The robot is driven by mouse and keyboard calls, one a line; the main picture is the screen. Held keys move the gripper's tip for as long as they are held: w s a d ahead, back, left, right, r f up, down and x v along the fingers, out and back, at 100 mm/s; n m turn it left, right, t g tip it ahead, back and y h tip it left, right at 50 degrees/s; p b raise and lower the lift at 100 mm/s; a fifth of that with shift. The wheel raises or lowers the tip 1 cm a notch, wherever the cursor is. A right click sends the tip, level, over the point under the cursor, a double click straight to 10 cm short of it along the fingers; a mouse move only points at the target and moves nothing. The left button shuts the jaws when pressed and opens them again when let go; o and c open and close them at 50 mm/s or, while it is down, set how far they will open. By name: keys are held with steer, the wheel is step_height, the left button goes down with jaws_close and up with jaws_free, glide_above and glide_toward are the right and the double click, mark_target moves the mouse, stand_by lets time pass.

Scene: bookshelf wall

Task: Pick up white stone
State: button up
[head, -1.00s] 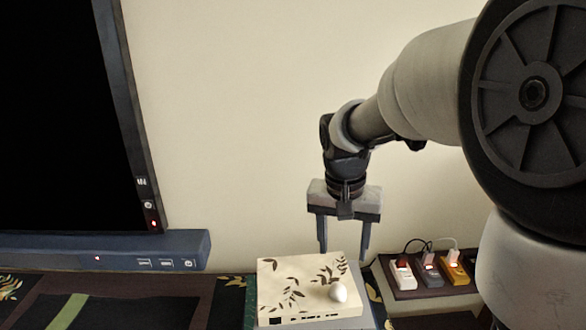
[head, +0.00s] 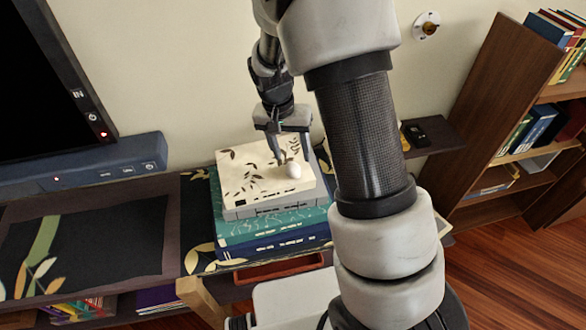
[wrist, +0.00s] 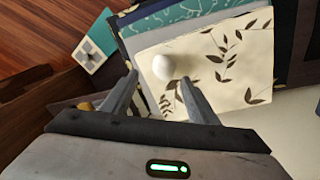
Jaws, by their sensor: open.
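The white stone (head: 293,170), smooth and egg-like, lies on a cream box top with a dark leaf pattern (head: 240,172), near its right edge. The box tops a stack of books. My gripper (head: 290,158) points down at the box just behind the stone, its fingers apart. I cannot tell whether a finger touches the stone or the box. My arm hides the area right of the stack in the head view.
Teal and blue books (head: 270,232) lie beneath the box. A monitor (head: 45,90) and a blue-grey bar (head: 90,172) stand at the left. A bookcase (head: 500,120) stands at the right. The wall is close behind the gripper.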

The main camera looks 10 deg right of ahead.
mark_target(293, 165)
steer(key=shift+w+d+f, duration=0.1)
steer(key=shift+f, duration=1.3)
steer(key=shift+w+d+f, duration=0.1)
steer(key=shift+f, duration=1.3)
steer(key=c, duration=1.2)
